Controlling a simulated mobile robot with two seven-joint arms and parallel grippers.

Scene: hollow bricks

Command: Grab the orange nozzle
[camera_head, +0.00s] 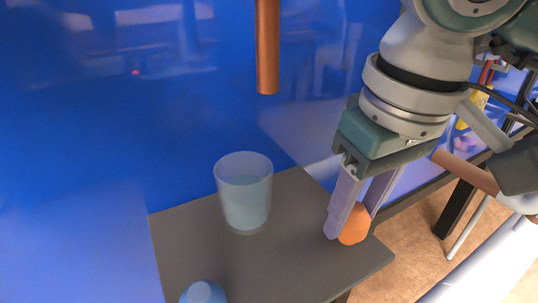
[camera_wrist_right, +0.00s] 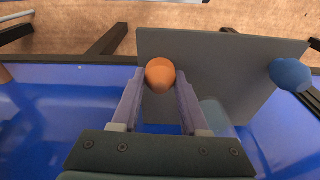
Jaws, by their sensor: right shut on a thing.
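The orange nozzle (camera_head: 355,224) is at the right end of the grey shelf (camera_head: 290,260). My right gripper (camera_head: 352,212) reaches down from the upper right and is shut on it, with a finger on either side. In the right wrist view the orange nozzle (camera_wrist_right: 160,74) sits between the fingertips of my right gripper (camera_wrist_right: 159,80). Whether the nozzle still touches the shelf is hard to tell. My left gripper is not in view.
A translucent cup (camera_head: 244,195) stands on the shelf left of my right gripper. A blue rounded piece (camera_head: 203,293) is at the shelf's front left. A copper-coloured pipe (camera_head: 267,50) hangs above, before a glossy blue wall (camera_head: 110,130). Brown floor (camera_head: 405,260) shows at right.

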